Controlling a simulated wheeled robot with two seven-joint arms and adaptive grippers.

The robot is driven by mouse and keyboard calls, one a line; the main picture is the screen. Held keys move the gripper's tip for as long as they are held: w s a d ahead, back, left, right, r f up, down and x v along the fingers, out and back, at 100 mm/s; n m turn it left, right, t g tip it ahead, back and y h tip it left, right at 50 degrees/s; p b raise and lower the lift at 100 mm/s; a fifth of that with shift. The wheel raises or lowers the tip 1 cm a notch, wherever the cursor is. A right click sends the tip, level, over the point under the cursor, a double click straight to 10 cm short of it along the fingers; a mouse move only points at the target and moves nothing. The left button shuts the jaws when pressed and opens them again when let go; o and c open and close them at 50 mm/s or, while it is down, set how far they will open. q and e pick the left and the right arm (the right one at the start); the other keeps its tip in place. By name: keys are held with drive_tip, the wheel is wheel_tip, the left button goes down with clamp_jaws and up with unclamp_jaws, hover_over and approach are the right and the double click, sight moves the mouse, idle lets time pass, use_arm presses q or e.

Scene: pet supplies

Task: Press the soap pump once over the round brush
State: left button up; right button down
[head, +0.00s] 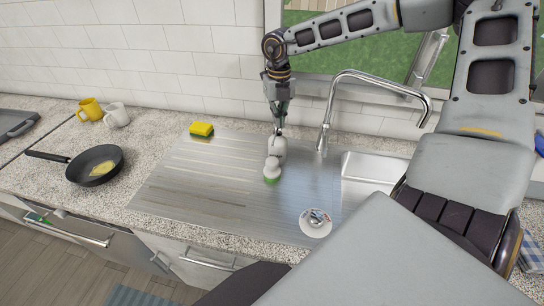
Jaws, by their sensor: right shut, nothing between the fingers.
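My right gripper (279,130) reaches down over the metal drainboard with its fingers shut and empty. Right under its fingertips is a pale, rounded thing, seemingly the soap pump (278,148). The fingertips are at its top; I cannot tell whether they touch it. The round brush (271,172), pale on top with a green underside, is directly in front of the pump on the drainboard. The two overlap in this view, so any gap between them is hidden. My left gripper is not in view.
A yellow-green sponge (201,130) lies at the drainboard's back left. The faucet (326,125) and sink basin (367,168) are to the right. A frying pan (84,171) and two mugs are left.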

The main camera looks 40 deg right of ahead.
drive_tip(key=shift+r, duration=1.15)
drive_tip(key=shift+r, duration=0.15)
drive_tip(key=shift+r+p, duration=1.2)
drive_tip(key=shift+r, duration=1.65)
